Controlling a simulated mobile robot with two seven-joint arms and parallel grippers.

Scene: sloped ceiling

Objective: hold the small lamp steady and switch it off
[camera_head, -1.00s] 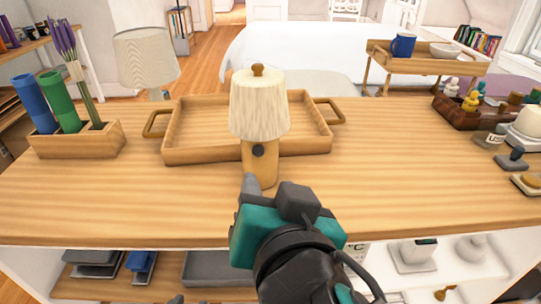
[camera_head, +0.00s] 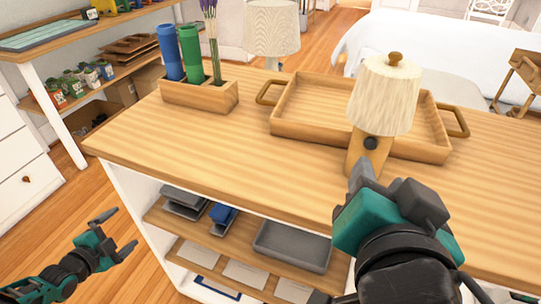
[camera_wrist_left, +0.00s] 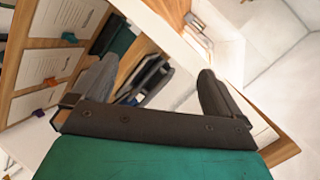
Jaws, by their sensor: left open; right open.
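The small lamp (camera_head: 385,95) stands upright on the wooden counter, with a cream shade, a wooden knob on top and a wooden base. A round dark button (camera_head: 371,143) is on the front of its base. My right gripper (camera_head: 362,178) is open, right in front of the lower base; one finger shows, the other is hidden, and I cannot tell whether it touches. My left gripper (camera_head: 118,232) is open and empty, low at the left, off the counter's front. The left wrist view shows its open fingers (camera_wrist_left: 155,85) with nothing between them.
A wooden tray (camera_head: 300,127) with handles lies behind the lamp. A wooden holder (camera_head: 200,97) with blue and green rolls stands at the back left. A larger lamp (camera_head: 271,28) is behind. Shelves below the counter hold a grey tray (camera_head: 292,246). The counter's left front is clear.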

